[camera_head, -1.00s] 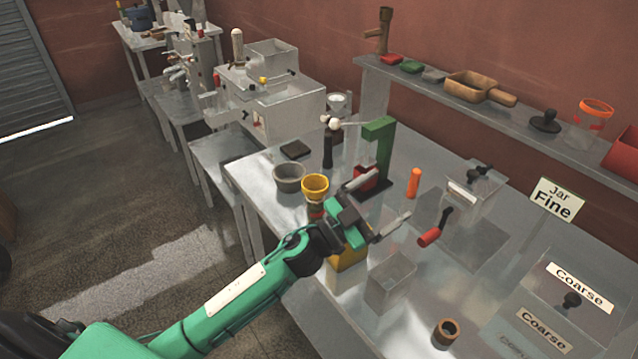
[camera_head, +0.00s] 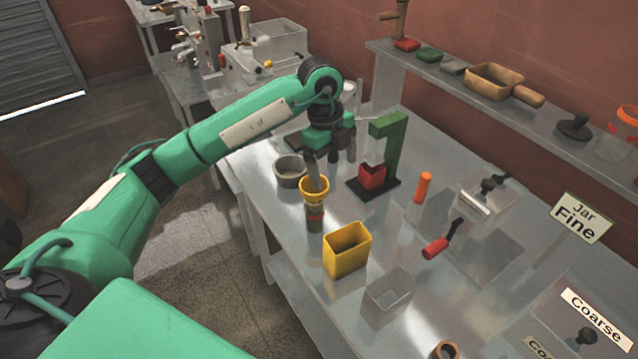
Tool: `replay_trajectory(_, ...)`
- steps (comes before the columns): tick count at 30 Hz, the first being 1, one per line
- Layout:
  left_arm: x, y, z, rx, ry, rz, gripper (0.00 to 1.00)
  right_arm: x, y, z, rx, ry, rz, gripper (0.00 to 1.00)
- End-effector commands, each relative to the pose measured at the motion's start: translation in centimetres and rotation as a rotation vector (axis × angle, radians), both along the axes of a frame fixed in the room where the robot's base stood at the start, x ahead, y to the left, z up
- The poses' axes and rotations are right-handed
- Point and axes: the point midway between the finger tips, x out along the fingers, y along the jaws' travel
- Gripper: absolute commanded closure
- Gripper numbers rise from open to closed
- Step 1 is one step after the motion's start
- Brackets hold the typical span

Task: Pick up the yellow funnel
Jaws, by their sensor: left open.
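The yellow funnel (camera_head: 314,191) stands upright on the metal table, its wide rim up. Below the rim is a darker lower part with a red band; I cannot tell if that is a separate container. My left gripper (camera_head: 331,168) points down from above, open, with its fingers spread. One finger overlaps the funnel's mouth in the picture, and the other is to the right of it and behind. I see nothing held between the fingers. My right gripper does not show.
A grey bowl (camera_head: 290,172) stands just left of the funnel. A green press with a red cup (camera_head: 371,177) is to the right. A yellow square bin (camera_head: 346,250) and a clear box (camera_head: 387,297) stand in front. An orange cylinder (camera_head: 423,188) is farther right.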

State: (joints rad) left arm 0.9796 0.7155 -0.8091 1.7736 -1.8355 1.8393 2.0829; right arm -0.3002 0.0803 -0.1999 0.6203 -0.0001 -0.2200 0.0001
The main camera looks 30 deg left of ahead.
Motion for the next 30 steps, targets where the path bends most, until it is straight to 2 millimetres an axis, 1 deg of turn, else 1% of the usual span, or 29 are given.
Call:
replay_trajectory(1,0.3,1.5,0.7,0.059,0.001,0.040,0.11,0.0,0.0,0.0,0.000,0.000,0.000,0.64)
replay_trajectory(3,0.4,2.9,1.3,0.121,0.006,0.086,0.11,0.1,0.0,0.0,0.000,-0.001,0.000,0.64)
replay_trajectory(6,0.4,3.9,1.6,0.167,0.010,0.121,0.11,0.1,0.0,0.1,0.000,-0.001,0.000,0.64)
replay_trajectory(8,0.4,4.2,1.4,0.178,0.012,0.129,0.11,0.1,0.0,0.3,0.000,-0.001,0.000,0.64)
replay_trajectory(11,0.3,4.3,0.2,0.179,0.015,0.131,0.11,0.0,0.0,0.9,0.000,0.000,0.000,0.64)
replay_trajectory(18,0.3,4.3,-4.5,0.178,0.016,0.130,0.11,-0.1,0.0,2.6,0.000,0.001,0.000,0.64)
replay_trajectory(21,0.3,4.2,-5.8,0.176,0.014,0.129,0.11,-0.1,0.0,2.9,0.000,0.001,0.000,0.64)
replay_trajectory(26,0.3,4.3,-6.8,0.176,0.013,0.128,0.11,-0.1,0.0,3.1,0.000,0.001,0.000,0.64)
replay_trajectory(30,0.0,4.6,-7.7,0.177,0.015,0.128,0.11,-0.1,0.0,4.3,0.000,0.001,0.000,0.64)
